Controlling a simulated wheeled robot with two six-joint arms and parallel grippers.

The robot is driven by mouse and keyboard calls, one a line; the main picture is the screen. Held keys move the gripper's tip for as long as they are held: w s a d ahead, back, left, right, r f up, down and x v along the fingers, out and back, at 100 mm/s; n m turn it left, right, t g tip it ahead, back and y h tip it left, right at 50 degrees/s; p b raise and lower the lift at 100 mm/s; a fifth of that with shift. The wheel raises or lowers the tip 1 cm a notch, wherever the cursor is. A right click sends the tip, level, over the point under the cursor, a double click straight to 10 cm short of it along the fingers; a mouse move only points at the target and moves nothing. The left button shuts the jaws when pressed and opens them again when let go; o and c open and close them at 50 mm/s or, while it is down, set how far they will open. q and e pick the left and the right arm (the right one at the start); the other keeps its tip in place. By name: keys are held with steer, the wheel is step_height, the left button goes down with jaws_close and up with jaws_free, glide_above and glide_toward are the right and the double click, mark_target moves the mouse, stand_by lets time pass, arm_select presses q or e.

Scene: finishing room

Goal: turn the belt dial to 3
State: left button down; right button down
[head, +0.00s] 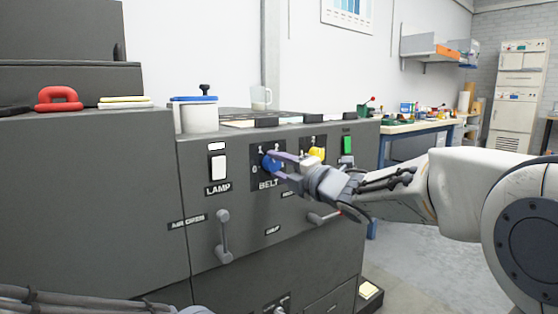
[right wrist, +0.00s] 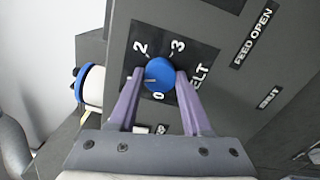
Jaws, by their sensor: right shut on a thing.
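The belt dial (head: 270,164) is a blue round knob on a dark plate above the word BELT, on the front of the grey machine. It also shows in the right wrist view (right wrist: 158,73), with the figures 2, 3 and 0 visible around it. I cannot tell which figure its pointer faces. My right gripper (head: 275,163) has its purple fingers on either side of the knob and is shut on it. In the right wrist view the fingers (right wrist: 159,80) hold the knob from both sides. My left gripper is not in view.
A white LAMP switch (head: 218,167) is left of the dial, and a yellow knob (head: 316,153) and green switch (head: 347,145) are right of it. A grey lever (head: 223,236) sticks out below. A blue-lidded tub (head: 195,115) stands on the machine.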

steer(key=m+p, duration=0.4)
steer(key=m, duration=0.2)
steer(key=shift+d+m, duration=0.1)
steer(key=shift+m, duration=0.2)
steer(key=m+p, duration=0.4)
steer(key=m, duration=0.2)
steer(key=m+p, duration=0.3)
steer(key=m, duration=0.1)
steer(key=m+p, duration=0.3)
steer(key=shift+m, duration=0.4)
steer(key=m+p, duration=0.3)
steer(key=m, duration=0.1)
steer(key=shift+m, duration=0.4)
steer(key=shift+f, duration=0.1)
steer(key=shift+c, duration=1.7)
jaws_free()
